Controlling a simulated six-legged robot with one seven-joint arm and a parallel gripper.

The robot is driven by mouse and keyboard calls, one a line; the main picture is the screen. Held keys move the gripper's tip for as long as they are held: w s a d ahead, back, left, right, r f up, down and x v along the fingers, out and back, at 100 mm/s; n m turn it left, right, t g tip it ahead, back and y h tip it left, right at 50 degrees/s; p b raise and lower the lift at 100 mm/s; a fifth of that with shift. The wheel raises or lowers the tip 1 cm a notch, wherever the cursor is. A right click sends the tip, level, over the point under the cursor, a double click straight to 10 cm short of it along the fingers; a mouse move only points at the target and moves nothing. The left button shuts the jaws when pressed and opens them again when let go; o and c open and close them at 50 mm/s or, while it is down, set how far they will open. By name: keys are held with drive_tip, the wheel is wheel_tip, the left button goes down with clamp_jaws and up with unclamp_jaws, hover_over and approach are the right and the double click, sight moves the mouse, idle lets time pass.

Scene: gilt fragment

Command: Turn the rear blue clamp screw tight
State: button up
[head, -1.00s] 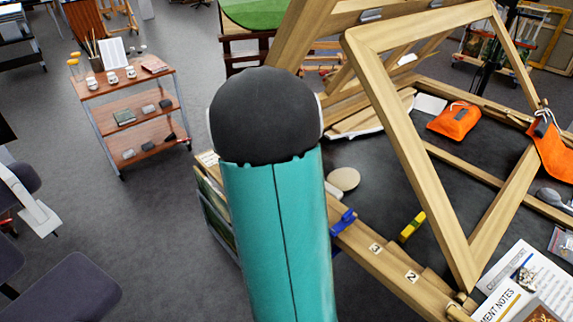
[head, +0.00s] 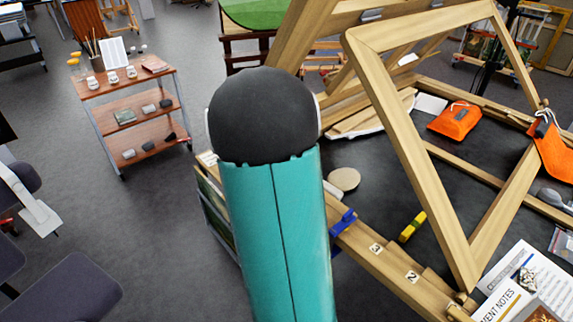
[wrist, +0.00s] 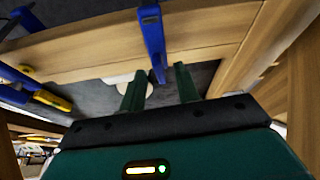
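A blue clamp (head: 343,222) sits on the near wooden rail in the head view, right beside my teal arm, which hides part of it. In the wrist view a blue clamp (wrist: 152,32) grips a wooden bar, and its lower blue part hangs down between my finger tips in the picture. My gripper (wrist: 158,72) is open, with two green fingers apart. I cannot tell whether either finger touches the clamp. Another blue clamp (wrist: 28,82) shows at the left of the wrist view. I cannot see a screw clearly. My gripper is hidden in the head view.
A tilted wooden frame (head: 405,120) stands over the dark bench. A yellow tool (head: 412,227), a round pale disc (head: 343,179) and an orange pouch (head: 454,121) lie there. Wooden bars crowd both sides of the wrist view. A shelf cart (head: 128,95) stands off on the open floor.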

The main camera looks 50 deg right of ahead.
drive_tip(key=v, duration=1.3)
drive_tip(key=shift+a+r, duration=0.15)
drive_tip(key=shift+r, duration=0.15)
drive_tip(key=a+r+n+t+y, duration=0.3)
drive_tip(key=a+n, duration=0.7)
drive_tip(key=a, duration=1.2)
drive_tip(key=s+a+f+n+t, duration=0.1)
drive_tip(key=s+a+n, duration=0.3)
drive_tip(key=a, duration=0.3)
drive_tip(key=s+a+f+n+t+y, duration=0.1)
drive_tip(key=s+a+n+t, duration=0.1)
drive_tip(key=s+a+n, duration=0.2)
drive_tip(key=a+n, duration=0.1)
drive_tip(key=a, duration=0.2)
drive_tip(key=shift+s+a+f+n, duration=0.2)
drive_tip(key=shift+a+f+n, duration=0.1)
drive_tip(key=shift+a, duration=0.05)
drive_tip(key=shift+d, duration=0.1)
